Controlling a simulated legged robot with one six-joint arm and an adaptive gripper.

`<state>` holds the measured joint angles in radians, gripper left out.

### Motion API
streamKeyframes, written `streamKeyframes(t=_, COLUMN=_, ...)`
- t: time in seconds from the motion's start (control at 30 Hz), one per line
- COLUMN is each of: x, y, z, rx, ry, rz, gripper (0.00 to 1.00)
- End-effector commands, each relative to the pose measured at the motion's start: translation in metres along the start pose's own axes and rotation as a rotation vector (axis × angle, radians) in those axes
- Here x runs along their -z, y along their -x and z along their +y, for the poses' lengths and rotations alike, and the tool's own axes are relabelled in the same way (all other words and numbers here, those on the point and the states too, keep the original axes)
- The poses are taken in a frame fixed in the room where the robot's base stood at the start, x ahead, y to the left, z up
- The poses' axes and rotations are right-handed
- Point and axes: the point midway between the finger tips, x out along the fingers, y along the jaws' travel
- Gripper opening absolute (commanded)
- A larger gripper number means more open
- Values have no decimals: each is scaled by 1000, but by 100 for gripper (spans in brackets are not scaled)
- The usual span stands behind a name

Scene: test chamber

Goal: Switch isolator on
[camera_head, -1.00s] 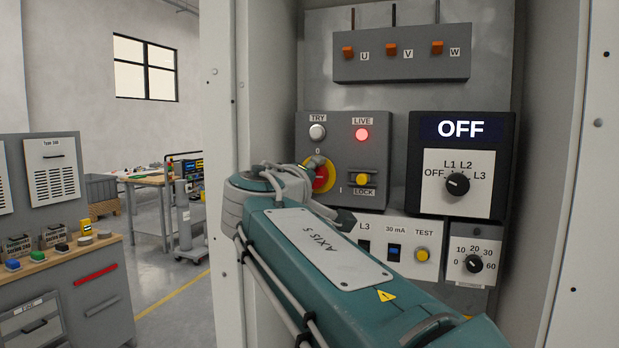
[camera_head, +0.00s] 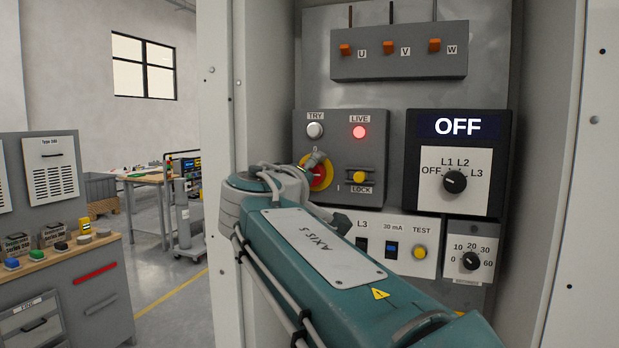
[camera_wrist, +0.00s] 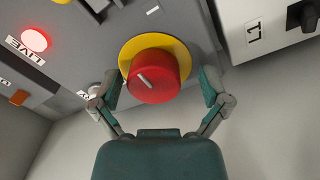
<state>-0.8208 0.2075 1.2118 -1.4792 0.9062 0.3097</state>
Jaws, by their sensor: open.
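The isolator is a red rotary knob (camera_wrist: 153,77) on a yellow plate (camera_wrist: 127,54), on a grey panel (camera_head: 370,135). In the head view the knob (camera_head: 318,176) is partly hidden by my gripper and arm. Labels 0 above it and I to its lower right show there. My gripper (camera_wrist: 161,79) is open, with one finger on each side of the knob. Gaps show between the fingers and the knob in the wrist view. A short pale mark on the knob's face runs obliquely.
A white TRY button (camera_head: 315,130), lit red LIVE lamp (camera_head: 359,132) and yellow LOCK part (camera_head: 359,177) sit close by. A tester with an OFF display (camera_head: 457,126) and a breaker strip (camera_head: 420,252) lie right and below. Cabinet walls flank the panel.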

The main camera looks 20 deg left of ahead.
Motion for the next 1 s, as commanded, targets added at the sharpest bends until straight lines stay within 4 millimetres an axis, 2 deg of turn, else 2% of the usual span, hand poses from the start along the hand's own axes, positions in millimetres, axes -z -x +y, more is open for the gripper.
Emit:
streamKeyframes(t=0.27, x=2, y=8, z=2, rx=-1, ry=-1, rz=4, gripper=96)
streamKeyframes(t=0.37, x=2, y=23, z=2, rx=0, ry=-2, rz=6, gripper=96)
streamKeyframes(t=0.7, x=1, y=93, z=-1, rx=1, ry=1, rz=6, gripper=96)
streamKeyframes(t=0.83, x=1, y=110, z=-2, rx=1, ry=0, rz=3, gripper=96)
streamKeyframes(t=1.0, x=0, y=119, z=-1, rx=0, ry=0, rz=1, gripper=96)
